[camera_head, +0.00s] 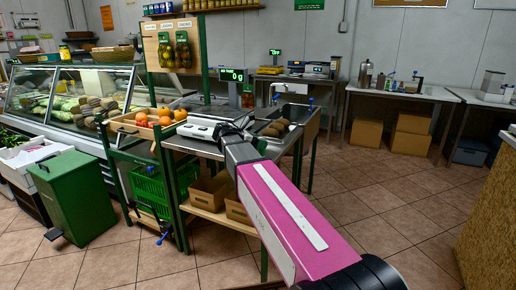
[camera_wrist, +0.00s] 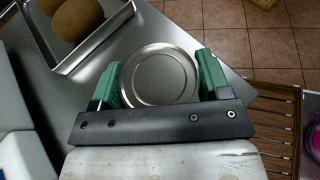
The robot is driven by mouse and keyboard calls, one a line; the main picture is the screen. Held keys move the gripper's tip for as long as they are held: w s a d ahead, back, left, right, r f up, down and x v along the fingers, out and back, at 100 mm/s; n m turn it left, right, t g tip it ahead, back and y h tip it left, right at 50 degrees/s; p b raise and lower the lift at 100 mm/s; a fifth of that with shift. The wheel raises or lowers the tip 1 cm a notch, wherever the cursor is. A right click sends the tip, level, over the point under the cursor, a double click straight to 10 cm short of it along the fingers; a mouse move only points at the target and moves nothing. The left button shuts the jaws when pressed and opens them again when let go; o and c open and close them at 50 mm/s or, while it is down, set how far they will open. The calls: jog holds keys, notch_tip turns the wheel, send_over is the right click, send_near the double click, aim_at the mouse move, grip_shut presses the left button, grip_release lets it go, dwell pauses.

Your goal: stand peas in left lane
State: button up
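In the wrist view a round metal disc with ringed edges, like the top of a tin (camera_wrist: 160,76), lies between the two green fingers of my gripper (camera_wrist: 161,72). The disc's rim comes close to both fingers; I cannot tell whether they press on it. No label shows, so I cannot tell whether it is the peas. In the head view my gripper is hidden behind my pink arm, over the steel counter (camera_head: 190,145). I cannot make out any lanes.
A metal tray (camera_wrist: 44,42) with brown potatoes (camera_wrist: 78,20) lies upper left in the wrist view. A slatted wooden surface (camera_wrist: 277,121) is at right. A green digital scale display (camera_head: 232,75) stands behind the counter.

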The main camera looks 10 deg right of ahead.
jog(key=shift+c, duration=1)
jog(key=shift+r, duration=0.1)
